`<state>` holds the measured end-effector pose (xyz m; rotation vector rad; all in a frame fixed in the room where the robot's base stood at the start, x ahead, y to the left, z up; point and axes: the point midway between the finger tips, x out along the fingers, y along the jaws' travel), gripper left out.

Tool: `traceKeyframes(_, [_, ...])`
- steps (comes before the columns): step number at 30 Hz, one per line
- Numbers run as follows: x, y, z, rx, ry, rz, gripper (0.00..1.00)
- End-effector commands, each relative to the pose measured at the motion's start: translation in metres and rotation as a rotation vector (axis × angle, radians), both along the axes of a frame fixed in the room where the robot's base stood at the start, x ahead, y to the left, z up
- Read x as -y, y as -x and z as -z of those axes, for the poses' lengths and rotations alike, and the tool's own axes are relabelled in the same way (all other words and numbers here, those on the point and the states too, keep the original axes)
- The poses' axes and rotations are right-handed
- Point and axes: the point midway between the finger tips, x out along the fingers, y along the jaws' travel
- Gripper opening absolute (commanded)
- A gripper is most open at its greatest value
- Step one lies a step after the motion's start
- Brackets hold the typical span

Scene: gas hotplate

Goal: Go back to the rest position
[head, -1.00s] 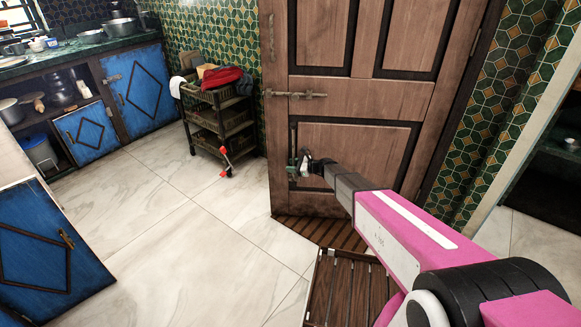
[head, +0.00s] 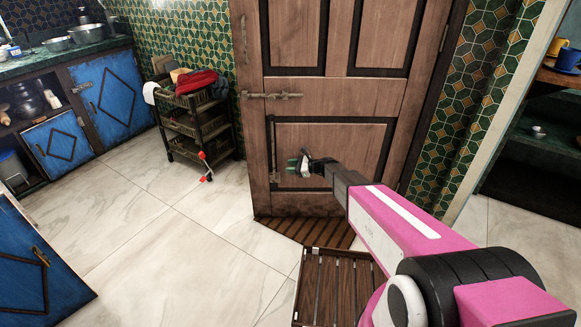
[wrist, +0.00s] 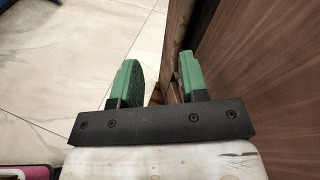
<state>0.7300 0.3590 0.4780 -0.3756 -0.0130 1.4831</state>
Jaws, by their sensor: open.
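My gripper (head: 298,165) is at the end of my pink arm, in front of the lower part of the brown wooden door (head: 335,98). In the wrist view, my gripper (wrist: 160,82) has its two green fingers apart with nothing held between them. The door (wrist: 260,60) fills the right side of that view, close beside the right finger. In the head view the fingertips are near the door's vertical handle (head: 273,150). I cannot tell whether they touch the door.
A dark rolling cart (head: 197,128) with a red cloth stands left of the door. Blue cabinets (head: 112,98) line the left side. A slatted wooden mat (head: 335,285) lies below my arm. The pale tiled floor (head: 160,235) is clear in the middle. Dark shelves (head: 540,150) stand at the right.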

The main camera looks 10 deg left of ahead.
Motion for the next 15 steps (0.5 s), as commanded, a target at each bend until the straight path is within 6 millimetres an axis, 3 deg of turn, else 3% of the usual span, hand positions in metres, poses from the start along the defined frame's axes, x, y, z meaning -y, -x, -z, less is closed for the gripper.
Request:
traceKeyframes(8, [0.009, 0.009, -0.004, 0.037, 0.037, -0.019, 0.40])
traceKeyframes(11, [0.028, 0.027, -0.010, 0.111, 0.114, -0.062, 0.40])
traceKeyframes(15, [0.070, 0.062, -0.020, 0.273, 0.287, -0.171, 0.40])
